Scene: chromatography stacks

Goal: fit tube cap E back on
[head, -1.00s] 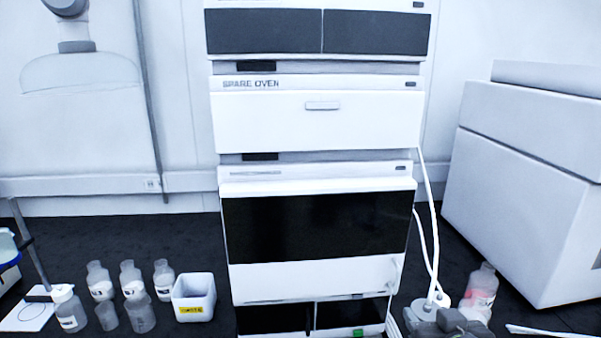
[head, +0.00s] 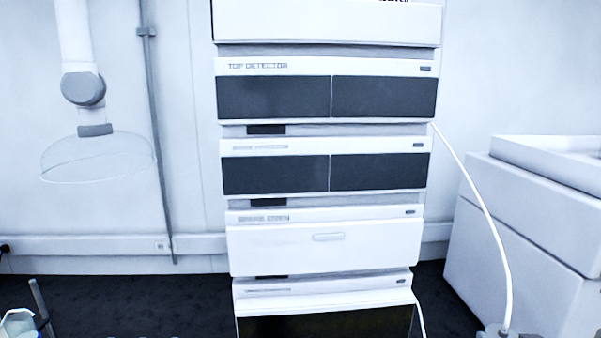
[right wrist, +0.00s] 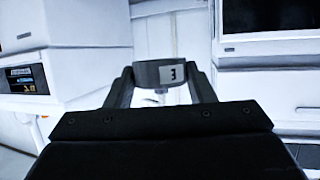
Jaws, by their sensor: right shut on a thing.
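My right gripper (right wrist: 158,85) is shut on the tube cap (right wrist: 160,73) in the right wrist view. The cap is a short grey cylinder with a pale label whose mark looks like an E turned round. It is held up in the air between the fingertips. At the lower right edge of the head view, a bit of grey shows at the lower end of a white tube (head: 498,260). That tube rises to the stack's right side, beside the top detector (head: 325,98). My left gripper is not in view. No bottle neck shows under the cap.
The stack of white units, with the spare oven (head: 325,247) low down, fills the middle. A large pale box (head: 530,220) stands at right. An instrument with a small display (right wrist: 22,78) is left in the right wrist view. A wall arm with a clear hood (head: 97,158) hangs at left.

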